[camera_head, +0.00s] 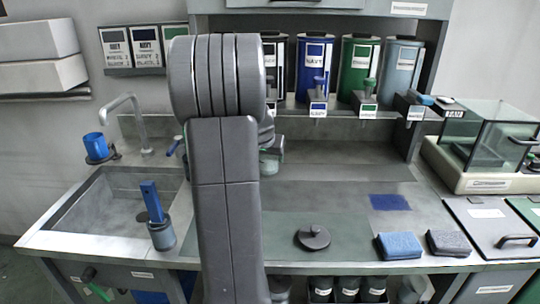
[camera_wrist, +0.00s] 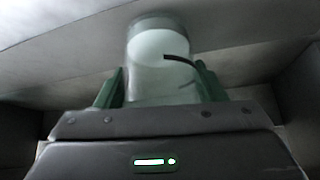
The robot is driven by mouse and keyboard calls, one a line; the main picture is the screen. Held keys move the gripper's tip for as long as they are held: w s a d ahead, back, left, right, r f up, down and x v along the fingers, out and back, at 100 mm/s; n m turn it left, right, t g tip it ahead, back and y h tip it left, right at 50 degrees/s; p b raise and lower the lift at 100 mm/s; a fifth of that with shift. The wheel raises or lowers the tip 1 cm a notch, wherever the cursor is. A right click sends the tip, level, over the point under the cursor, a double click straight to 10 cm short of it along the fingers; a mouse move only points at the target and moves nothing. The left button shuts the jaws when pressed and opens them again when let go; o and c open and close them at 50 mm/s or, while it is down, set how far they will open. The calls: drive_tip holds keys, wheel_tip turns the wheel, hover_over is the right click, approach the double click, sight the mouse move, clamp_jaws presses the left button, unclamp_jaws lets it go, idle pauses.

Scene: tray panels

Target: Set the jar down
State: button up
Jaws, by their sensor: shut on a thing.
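The jar (camera_wrist: 160,48) is clear, with a pale, whitish inside and a dark curved mark on its side. It stands between the green fingers of my gripper (camera_wrist: 162,84) in the wrist view, and they are shut on it. In the head view only a bit of the jar (camera_head: 269,164) shows, right of my arm, over the back of the counter (camera_head: 330,180). My arm hides most of the gripper there. I cannot tell whether the jar's base touches the counter.
A round dark lid with a knob (camera_head: 313,238) lies on the front counter. A blue patch (camera_head: 390,202), a blue sponge (camera_head: 399,246) and a grey sponge (camera_head: 449,243) lie to the right. A glass case (camera_head: 495,135) stands far right; the sink (camera_head: 105,205) is left. Canisters line the back shelf.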

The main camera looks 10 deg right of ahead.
drive_tip(key=shift+w+f, duration=0.1)
drive_tip(key=shift+f, duration=0.2)
drive_tip(key=o, duration=1.3)
drive_tip(key=shift+r, duration=0.1)
drive_tip(key=shift+r, duration=0.2)
drive_tip(key=v, duration=1.2)
drive_tip(key=shift+p, duration=0.4)
